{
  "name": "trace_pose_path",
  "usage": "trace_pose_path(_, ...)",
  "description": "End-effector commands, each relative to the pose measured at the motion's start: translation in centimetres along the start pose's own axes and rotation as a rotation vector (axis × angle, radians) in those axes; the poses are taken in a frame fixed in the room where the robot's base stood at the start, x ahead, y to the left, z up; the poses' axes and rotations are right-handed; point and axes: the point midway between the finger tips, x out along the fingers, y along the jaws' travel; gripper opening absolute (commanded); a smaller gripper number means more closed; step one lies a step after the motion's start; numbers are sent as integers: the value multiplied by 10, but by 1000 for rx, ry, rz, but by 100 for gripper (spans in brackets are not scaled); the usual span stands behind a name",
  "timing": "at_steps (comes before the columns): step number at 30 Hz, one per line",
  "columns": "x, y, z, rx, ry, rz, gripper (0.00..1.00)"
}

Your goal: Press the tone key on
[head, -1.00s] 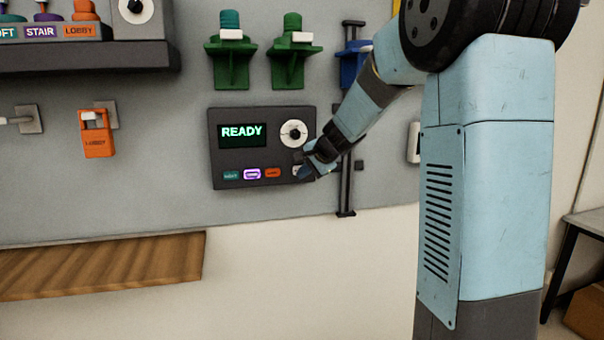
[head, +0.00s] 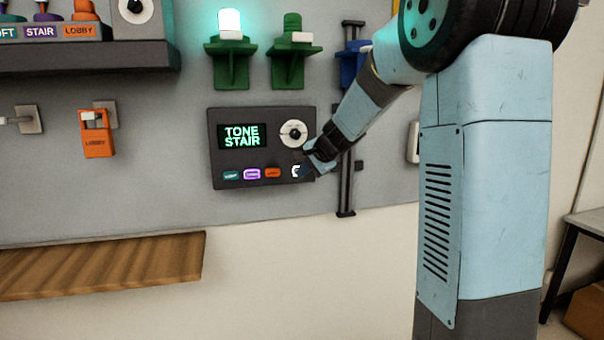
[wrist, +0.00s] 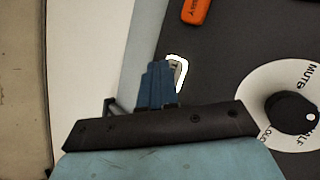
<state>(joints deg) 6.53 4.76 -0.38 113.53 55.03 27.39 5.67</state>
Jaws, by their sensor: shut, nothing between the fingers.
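The dark wall panel (head: 222,160) has a display (head: 242,136) that reads "TONE STAIR" in green letters. Along its lower edge are a teal key, a purple key (head: 252,174) with a lit outline, an orange key (head: 273,172) and a white-outlined key (head: 296,171) at the right end. In the wrist view the white-outlined key (wrist: 181,62) is lit and partly hidden behind my fingertips. My gripper (head: 306,170) is shut and empty, its tips at that key. I cannot tell whether they touch it. The orange key also shows in the wrist view (wrist: 195,10).
A round dial (head: 293,133) sits above the white-outlined key. A lit lamp (head: 230,22) and an unlit one stand on green brackets above the panel. A dark vertical rail (head: 345,195) is at the right.

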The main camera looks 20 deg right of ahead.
Motion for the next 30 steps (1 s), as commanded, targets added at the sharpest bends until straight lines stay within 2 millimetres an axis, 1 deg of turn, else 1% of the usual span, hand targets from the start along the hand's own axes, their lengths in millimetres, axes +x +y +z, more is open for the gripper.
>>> trace_pose_path(13, -4, 3, 4, 0, 0, 1, 0)
trace_pose_path(30, -36, 26, 27, 0, 0, 0, 0)
